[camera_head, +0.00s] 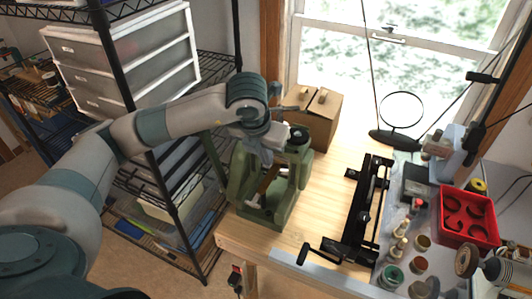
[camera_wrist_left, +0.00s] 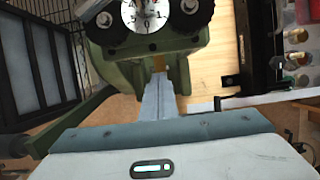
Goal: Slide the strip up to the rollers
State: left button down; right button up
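The green rolling mill (camera_head: 240,190) stands at the bench's left front corner. In the left wrist view its green frame and a white dial (camera_wrist_left: 150,12) fill the top. My left gripper (camera_head: 268,160) points down into the mill's frame. Its grey fingers (camera_wrist_left: 157,98) are close together in the left wrist view. A narrow orange-brown piece, apparently the strip (camera_wrist_left: 158,63), shows just beyond the fingertips. Most of the strip and the rollers are hidden by the fingers and frame, so I cannot tell whether they touch. My right gripper is not in view.
A cardboard box (camera_head: 314,110) stands behind the mill. A black rail device (camera_head: 362,212) lies to its right. A red tray (camera_head: 467,214) and several small jars are farther right. A wire shelf (camera_head: 218,72) stands left of the bench. Bare bench lies between mill and rail.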

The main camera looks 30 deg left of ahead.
aim_at(269, 178)
pick_arm(q)
notch_tip(269, 178, down, 6)
jog(key=shift+r+b, duration=0.1)
jog(key=shift+b, duration=0.8)
jog(key=shift+f+b, duration=0.5)
jog(key=shift+s+f+b, duration=0.1)
jog(key=shift+f+b, duration=0.05)
jog(key=shift+b, duration=0.4)
dwell(1.3)
jog(key=shift+w+f+b, duration=0.1)
jog(key=shift+w+b, duration=0.45)
dwell(0.5)
jog(key=shift+w+r+p, duration=0.2)
jog(key=shift+r+p, duration=0.2)
jog(key=shift+r, duration=0.55)
jog(key=v, duration=0.1)
jog(key=p+v, duration=0.1)
jog(key=v, duration=0.1)
jog(key=w+p+v, duration=0.1)
jog(key=v, duration=0.1)
jog(key=shift+s+r, duration=0.15)
jog(key=shift+r, duration=0.25)
